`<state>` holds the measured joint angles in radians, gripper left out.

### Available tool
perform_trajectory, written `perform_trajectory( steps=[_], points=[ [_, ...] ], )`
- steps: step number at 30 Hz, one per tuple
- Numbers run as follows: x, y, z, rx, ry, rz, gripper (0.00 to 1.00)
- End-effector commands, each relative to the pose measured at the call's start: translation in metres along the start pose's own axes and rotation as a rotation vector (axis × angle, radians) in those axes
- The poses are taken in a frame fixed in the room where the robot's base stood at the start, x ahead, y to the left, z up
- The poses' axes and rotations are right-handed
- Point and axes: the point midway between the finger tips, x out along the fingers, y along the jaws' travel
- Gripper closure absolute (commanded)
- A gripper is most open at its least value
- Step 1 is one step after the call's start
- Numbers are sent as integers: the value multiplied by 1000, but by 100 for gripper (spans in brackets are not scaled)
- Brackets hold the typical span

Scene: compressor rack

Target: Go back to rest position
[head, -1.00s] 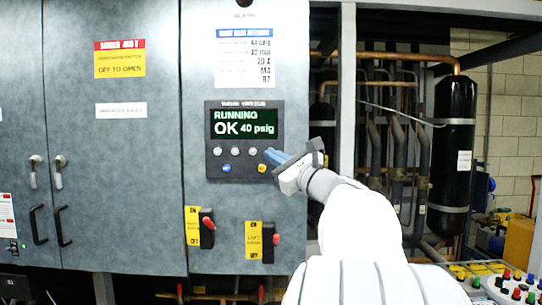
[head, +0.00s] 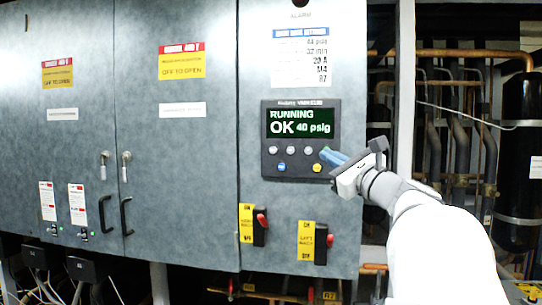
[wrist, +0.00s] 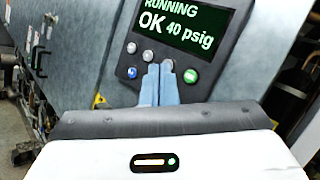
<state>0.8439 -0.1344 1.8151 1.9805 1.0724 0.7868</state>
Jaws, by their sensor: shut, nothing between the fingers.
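My gripper (head: 334,157) is in front of the lower right of the control panel (head: 270,158) on the grey cabinet. Its blue fingers are together with nothing between them. In the wrist view my gripper (wrist: 163,68) points at the panel's lower edge, with its fingertips overlapping the button area. The panel screen (head: 300,123) reads "RUNNING OK 40 psig". Buttons show below the screen, including a blue one (head: 282,167) and a yellow one (head: 317,168). I cannot tell whether the fingertips touch the panel.
Two rotary switches with red handles (head: 261,220) (head: 329,240) stick out below the panel. Cabinet doors with black handles (head: 127,216) stand at left. Pipes (head: 460,130) and a black cylinder (head: 518,150) are at right, behind a pale post (head: 404,90).

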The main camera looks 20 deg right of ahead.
Motion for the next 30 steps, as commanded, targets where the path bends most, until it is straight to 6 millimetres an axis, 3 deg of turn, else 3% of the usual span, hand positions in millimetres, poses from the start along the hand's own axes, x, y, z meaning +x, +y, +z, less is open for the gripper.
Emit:
perform_trajectory(
  steps=[6,8,11,16,21,24,30],
  points=[
    [0,0,0,0,0,1,100],
    [2,14,-3,-21,17,33,100],
    [6,56,-16,-96,75,144,100],
    [-7,172,-51,-347,194,484,100],
    [-55,275,-85,-661,232,862,100],
    [-94,321,-104,-862,211,1087,100],
    [-178,377,-139,-1295,67,1519,100]
  ],
)
